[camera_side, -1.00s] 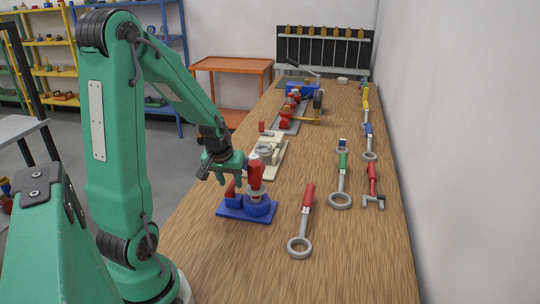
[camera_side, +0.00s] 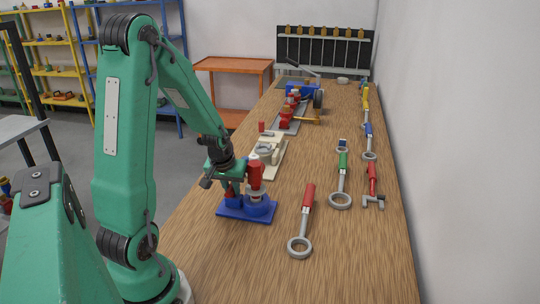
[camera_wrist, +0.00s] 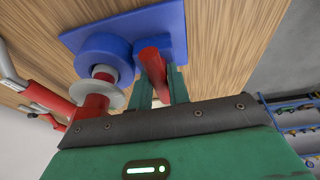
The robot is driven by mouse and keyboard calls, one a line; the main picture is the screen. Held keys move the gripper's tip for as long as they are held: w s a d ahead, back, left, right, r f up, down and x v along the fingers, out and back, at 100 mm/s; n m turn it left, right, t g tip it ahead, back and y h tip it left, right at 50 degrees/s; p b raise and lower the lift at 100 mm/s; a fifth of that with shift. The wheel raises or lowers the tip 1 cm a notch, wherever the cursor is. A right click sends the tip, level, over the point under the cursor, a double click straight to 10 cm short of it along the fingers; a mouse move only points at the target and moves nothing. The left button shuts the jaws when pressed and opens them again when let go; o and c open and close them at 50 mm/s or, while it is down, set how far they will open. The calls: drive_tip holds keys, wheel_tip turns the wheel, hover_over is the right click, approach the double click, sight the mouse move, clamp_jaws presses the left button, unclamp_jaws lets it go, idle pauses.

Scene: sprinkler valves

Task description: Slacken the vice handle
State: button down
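A blue base plate (camera_side: 228,208) stands on the near left part of the bench. It carries a blue round body (camera_wrist: 97,58) with a pale disc and an upright red cylinder (camera_side: 255,172). A red bar (camera_wrist: 150,66) rises from the same plate beside that body; I cannot tell for sure whether it is the vice handle. My gripper (camera_wrist: 160,88) is low over the plate, with one green finger on each side of the red bar. Little gap shows, but whether the fingers press on it is unclear. The side view hides most of the bar behind my gripper.
A wrench with a red handle (camera_side: 308,196) lies right of the plate, and one with a green handle (camera_side: 343,162) farther right. A cream fixture (camera_side: 272,165) stands just behind, a blue wheeled device (camera_side: 303,90) farther back. Bare wood lies in front.

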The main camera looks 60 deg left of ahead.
sight(231, 185)
drive_tip(key=shift+d+n, duration=0.1)
drive_tip(key=shift+n, duration=1.5)
drive_tip(key=c, duration=1.2)
unclamp_jaws()
drive_tip(key=shift+v, duration=3)
